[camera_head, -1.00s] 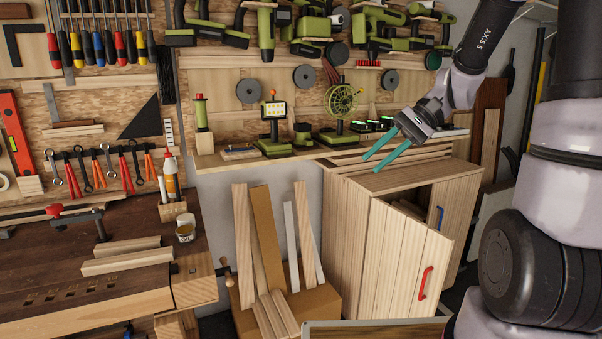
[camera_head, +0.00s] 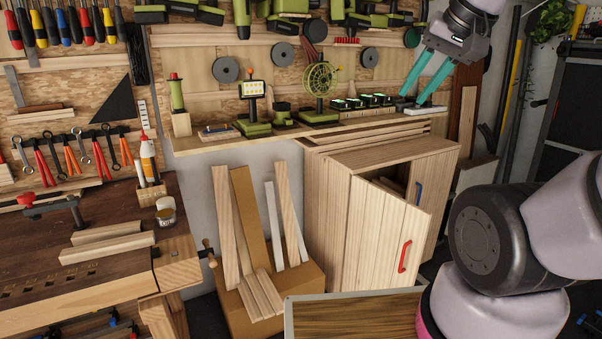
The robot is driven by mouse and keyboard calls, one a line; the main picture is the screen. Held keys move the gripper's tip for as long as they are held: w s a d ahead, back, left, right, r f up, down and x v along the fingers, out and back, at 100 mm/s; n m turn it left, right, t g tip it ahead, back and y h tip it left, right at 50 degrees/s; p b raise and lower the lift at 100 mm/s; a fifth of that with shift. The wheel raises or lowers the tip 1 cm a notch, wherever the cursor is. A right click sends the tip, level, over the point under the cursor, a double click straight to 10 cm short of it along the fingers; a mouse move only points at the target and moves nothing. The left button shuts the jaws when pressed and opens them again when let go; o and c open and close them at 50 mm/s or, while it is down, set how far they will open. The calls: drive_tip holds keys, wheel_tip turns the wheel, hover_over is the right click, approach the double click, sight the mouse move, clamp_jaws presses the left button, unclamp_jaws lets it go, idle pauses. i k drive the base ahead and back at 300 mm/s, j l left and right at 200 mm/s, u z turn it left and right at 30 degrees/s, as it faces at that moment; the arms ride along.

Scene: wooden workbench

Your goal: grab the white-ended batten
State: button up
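Several battens lean against the wall in a cardboard box (camera_head: 310,281). A slim whitish batten (camera_head: 273,224) stands among them, next to a tan wooden batten (camera_head: 288,205) on its right. A tall wooden batten (camera_head: 225,228) and a wide brown board (camera_head: 248,215) stand to the left. Shorter battens (camera_head: 260,295) lean low at the front. I cannot make out a distinctly white end on any wooden batten. My gripper (camera_head: 412,98), with teal fingers, is at the upper right, well above and right of the battens. Its fingers are apart with nothing between them.
A wooden cabinet (camera_head: 345,210) with a door ajar and a red handle stands right of the battens. A shelf (camera_head: 210,143) with tools runs above. A workbench (camera_head: 100,280) with a clamp and wood pieces is at left. A framed wooden surface (camera_head: 355,315) is at front.

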sight(70, 255)
drive_tip(key=u, duration=1.6)
